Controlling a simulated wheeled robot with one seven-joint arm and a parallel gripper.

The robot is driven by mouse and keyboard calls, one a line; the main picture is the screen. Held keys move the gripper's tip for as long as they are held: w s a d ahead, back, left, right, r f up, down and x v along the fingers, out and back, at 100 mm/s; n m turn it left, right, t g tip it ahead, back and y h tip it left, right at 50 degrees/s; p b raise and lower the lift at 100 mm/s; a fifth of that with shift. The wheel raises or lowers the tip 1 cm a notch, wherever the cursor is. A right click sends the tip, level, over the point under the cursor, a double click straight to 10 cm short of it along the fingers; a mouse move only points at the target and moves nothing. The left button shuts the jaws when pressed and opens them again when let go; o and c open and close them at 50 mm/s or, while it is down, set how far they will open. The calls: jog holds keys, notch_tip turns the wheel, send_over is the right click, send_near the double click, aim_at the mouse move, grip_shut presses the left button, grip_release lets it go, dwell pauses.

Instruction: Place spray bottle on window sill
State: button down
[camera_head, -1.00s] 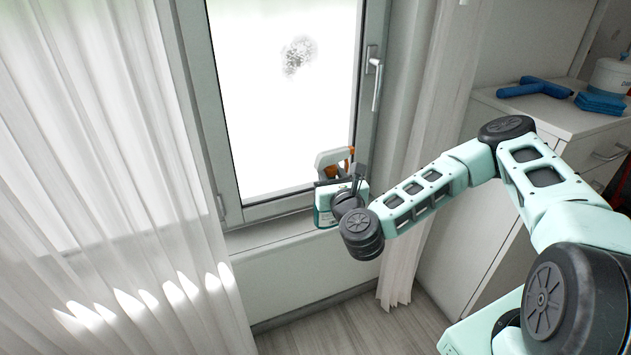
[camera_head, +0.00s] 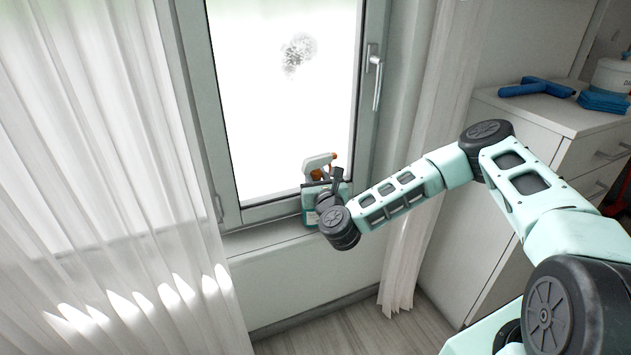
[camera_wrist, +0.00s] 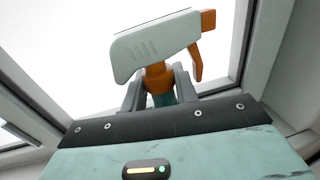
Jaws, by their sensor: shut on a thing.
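The spray bottle (camera_head: 310,207) has a teal and white body and a white and orange trigger head; it is upright at the window, over the window sill (camera_head: 262,238). My gripper (camera_head: 336,178) is at the bottle's upper part, and my wrist hides some of its body. In the wrist view the bottle's head (camera_wrist: 155,45) rises above my gripper (camera_wrist: 159,92), whose two fingers are shut on the orange neck below it. I cannot tell whether the bottle's base touches the sill.
The window frame (camera_head: 195,90) with its handle (camera_head: 376,78) stands close behind the bottle. Curtains hang at left (camera_head: 90,150) and right (camera_head: 435,110). A cabinet (camera_head: 540,110) at right bears a blue squeegee (camera_head: 535,87), blue cloths (camera_head: 602,102) and a white container (camera_head: 612,74). The sill left of the bottle is clear.

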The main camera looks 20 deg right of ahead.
jog(key=shift+w+f, duration=0.2)
jog(key=shift+f, duration=0.05)
jog(key=shift+f, duration=0.2)
jog(key=c, duration=1.1)
grip_release()
